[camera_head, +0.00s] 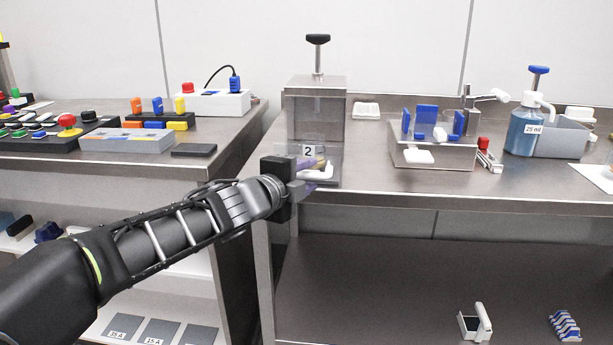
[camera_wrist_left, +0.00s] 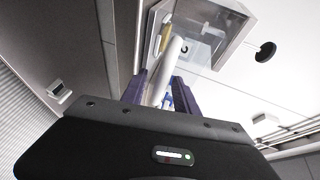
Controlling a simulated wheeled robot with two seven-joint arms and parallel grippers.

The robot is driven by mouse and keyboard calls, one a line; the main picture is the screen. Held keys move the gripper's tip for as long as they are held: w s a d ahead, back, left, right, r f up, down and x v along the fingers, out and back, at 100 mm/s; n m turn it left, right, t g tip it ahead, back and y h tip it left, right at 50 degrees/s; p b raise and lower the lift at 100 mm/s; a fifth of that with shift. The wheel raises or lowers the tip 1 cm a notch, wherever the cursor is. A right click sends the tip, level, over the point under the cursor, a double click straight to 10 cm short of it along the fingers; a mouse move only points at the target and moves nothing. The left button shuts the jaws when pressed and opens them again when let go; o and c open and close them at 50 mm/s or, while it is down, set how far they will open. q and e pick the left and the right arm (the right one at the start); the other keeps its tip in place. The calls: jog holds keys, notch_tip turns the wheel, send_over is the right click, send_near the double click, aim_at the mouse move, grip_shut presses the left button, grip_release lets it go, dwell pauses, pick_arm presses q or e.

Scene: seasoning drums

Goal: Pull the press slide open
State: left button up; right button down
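The press (camera_head: 316,108) is a grey metal box with a black T-handle on top, at the left end of the right-hand bench. Its clear-sided slide (camera_head: 330,160) with a "2" label sits low at the front. A white bar handle (camera_head: 318,172) is on the slide's front; it also shows in the wrist view (camera_wrist_left: 172,58). My left gripper (camera_head: 313,176) is at this handle. In the wrist view its purple fingers (camera_wrist_left: 160,88) lie on either side of the white bar, with a small gap visible, so it looks open around the handle. My right gripper is not in view.
Right of the press stand a metal stand with blue plates (camera_head: 434,155), a blue pump bottle (camera_head: 523,128) and a grey bin (camera_head: 565,137). A left bench holds a control panel (camera_head: 60,135) and a white socket box (camera_head: 213,102). The bench front between is clear.

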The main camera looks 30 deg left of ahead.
pick_arm(q)
jog(key=shift+s, duration=0.1)
jog(key=s+r+p, duration=0.1)
jog(key=s+p, duration=0.2)
jog(key=s, duration=0.4)
jog(key=shift+s+a+r+p, duration=0.15)
jog(key=shift+s+a+p, duration=0.1)
jog(key=shift+p, duration=0.1)
